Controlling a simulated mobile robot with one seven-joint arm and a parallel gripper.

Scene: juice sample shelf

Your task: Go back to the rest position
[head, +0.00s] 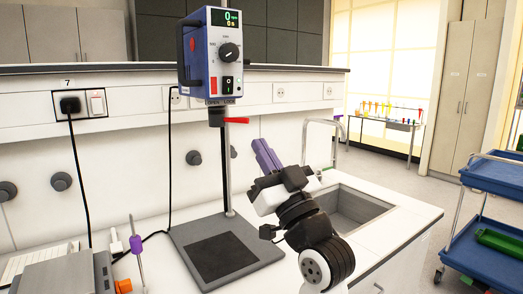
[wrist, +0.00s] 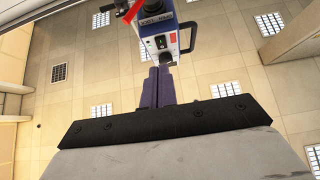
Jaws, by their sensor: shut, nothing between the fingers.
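My gripper (head: 267,155) is raised in front of the sink, to the right of the stirrer stand. Its two purple fingers are closed together and point up and to the left. In the wrist view my gripper (wrist: 160,80) shows the fingers side by side with nothing between them. My arm reaches it from the lower right in the head view. The fingertips are apart from the stirrer.
The blue overhead stirrer (head: 212,60) hangs on a stand with a dark base plate (head: 225,250); it also shows in the wrist view (wrist: 168,35). A sink (head: 355,208) lies behind my arm. A blue cart (head: 490,240) stands right. A grey device (head: 65,272) sits lower left.

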